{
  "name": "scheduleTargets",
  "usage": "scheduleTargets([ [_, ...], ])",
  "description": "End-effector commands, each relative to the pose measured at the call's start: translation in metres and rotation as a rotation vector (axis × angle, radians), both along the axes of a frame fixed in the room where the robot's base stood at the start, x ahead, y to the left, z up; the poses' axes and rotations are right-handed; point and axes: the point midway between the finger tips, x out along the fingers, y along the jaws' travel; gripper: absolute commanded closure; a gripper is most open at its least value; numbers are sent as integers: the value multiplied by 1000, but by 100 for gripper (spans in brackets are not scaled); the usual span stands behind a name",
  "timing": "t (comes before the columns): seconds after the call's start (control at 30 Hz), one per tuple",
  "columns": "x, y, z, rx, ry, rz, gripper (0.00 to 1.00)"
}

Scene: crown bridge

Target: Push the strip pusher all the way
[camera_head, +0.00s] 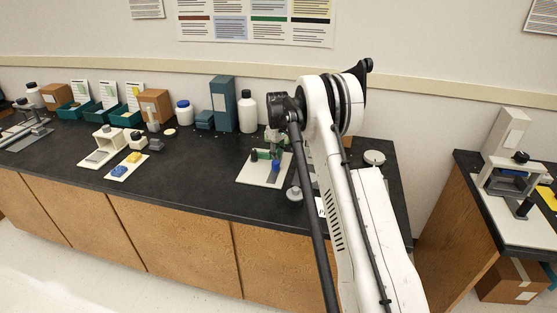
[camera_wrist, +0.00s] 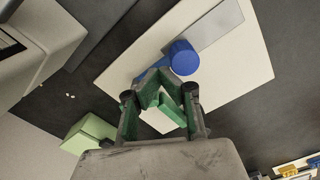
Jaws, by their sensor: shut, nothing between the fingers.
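A blue cylindrical knob (camera_wrist: 184,57), apparently the strip pusher's, stands on a white board (camera_wrist: 240,62) beside a flat grey strip (camera_wrist: 208,30) in the wrist view. In the head view the knob (camera_head: 276,165) shows on the white board (camera_head: 249,178) on the dark bench, left of my arm. My gripper (camera_wrist: 164,90) has green fingers and is shut and empty. Its tips are close to the knob, just below it in the wrist view; I cannot tell whether they touch. In the head view my arm hides part of this area.
A pale green block (camera_wrist: 88,134) lies near the board in the wrist view. A white bottle (camera_head: 248,112) and teal box (camera_head: 223,104) stand behind the board. A round grey-white item (camera_head: 294,194) sits at its right. The bench between board and yellow-blue blocks (camera_head: 122,170) is clear.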

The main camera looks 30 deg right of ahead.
Motion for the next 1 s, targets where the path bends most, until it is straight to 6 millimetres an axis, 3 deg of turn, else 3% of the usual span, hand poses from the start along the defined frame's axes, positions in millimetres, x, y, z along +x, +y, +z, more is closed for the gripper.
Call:
scheduleTargets([
  [1.0, -20, 17, 0, 0, 0, 0, 100],
])
